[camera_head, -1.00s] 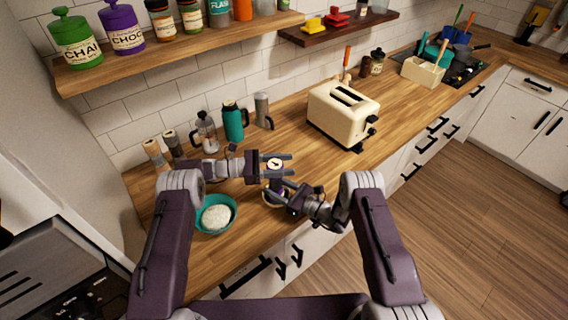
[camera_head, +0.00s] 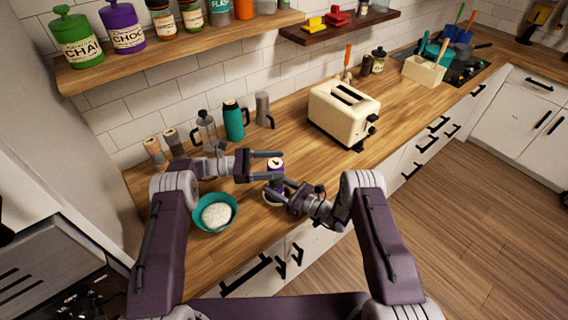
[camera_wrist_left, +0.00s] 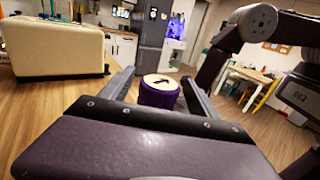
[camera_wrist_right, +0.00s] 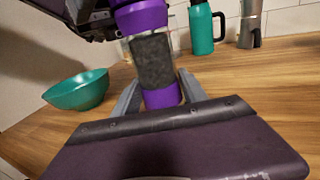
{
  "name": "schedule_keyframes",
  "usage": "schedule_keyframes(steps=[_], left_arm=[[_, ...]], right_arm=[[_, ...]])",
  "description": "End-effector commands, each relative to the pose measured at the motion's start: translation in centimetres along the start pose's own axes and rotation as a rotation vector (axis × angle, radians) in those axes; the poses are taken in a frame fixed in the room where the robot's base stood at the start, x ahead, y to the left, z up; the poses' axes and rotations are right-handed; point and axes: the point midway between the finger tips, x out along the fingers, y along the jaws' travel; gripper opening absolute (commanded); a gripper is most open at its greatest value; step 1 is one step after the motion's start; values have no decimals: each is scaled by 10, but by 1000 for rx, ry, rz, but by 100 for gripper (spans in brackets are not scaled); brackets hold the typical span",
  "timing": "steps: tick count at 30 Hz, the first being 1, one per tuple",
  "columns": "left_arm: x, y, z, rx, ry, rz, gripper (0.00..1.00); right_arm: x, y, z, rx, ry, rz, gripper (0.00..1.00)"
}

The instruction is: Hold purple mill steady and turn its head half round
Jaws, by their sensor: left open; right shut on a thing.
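The purple mill (camera_head: 276,183) stands upright near the counter's front edge. In the right wrist view its dark-filled clear body (camera_wrist_right: 152,60) lies between a purple base and a purple upper part. My right gripper (camera_head: 274,193) is shut on the mill low down, its fingers beside the purple base (camera_wrist_right: 162,97). My left gripper (camera_head: 277,165) is open at the height of the mill's head. In the left wrist view the purple head (camera_wrist_left: 159,92), with a pale top and dark mark, sits toward the fingertips, with gaps on both sides.
A teal bowl of white contents (camera_head: 231,201) stands left of the mill. A cream toaster (camera_head: 338,113) is behind to the right. A french press (camera_head: 206,130), teal flask (camera_head: 233,121) and two more mills (camera_head: 156,152) stand along the wall.

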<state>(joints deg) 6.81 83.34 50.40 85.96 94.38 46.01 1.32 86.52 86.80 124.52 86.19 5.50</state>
Motion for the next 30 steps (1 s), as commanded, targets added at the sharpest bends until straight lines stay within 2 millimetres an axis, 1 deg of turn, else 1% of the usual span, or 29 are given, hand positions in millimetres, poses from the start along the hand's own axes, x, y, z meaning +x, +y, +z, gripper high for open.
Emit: schedule_keyframes(steps=[1, 3, 6, 9, 12, 16, 22, 24, 26, 29, 30], left_arm=[[-15, 2, 0, 2, 0, 6, 70], [-33, 1, 0, 0, 0, 5, 70], [-57, 1, -1, 1, 0, 4, 70], [-75, 1, -1, 1, 0, 3, 70], [-84, 0, 0, 0, 0, 1, 70], [-89, 0, 0, 0, 0, 0, 70], [-88, 0, 0, 0, 0, -1, 70], [-82, -1, 4, 18, -14, -11, 70], [-65, -3, 14, 67, -54, -32, 70], [-23, -10, 41, 204, -169, -78, 70], [-4, -15, 55, 271, -229, -93, 70]], right_arm=[[0, 0, 0, 0, 0, -1, 0], [0, 0, 0, 0, 0, -1, 0], [0, 0, 0, 0, 0, -1, 0], [0, 0, 0, 0, 0, -1, 0], [0, 0, 0, 0, 0, -1, 0], [0, 0, 0, 0, 0, -1, 0], [0, 0, 0, 0, 0, -1, 0], [0, 0, 0, 0, 0, -1, 0], [0, 0, 0, 0, 0, -1, 0], [0, 0, 0, 0, 0, -1, 0], [0, 0, 0, 0, 0, -1, 0]])
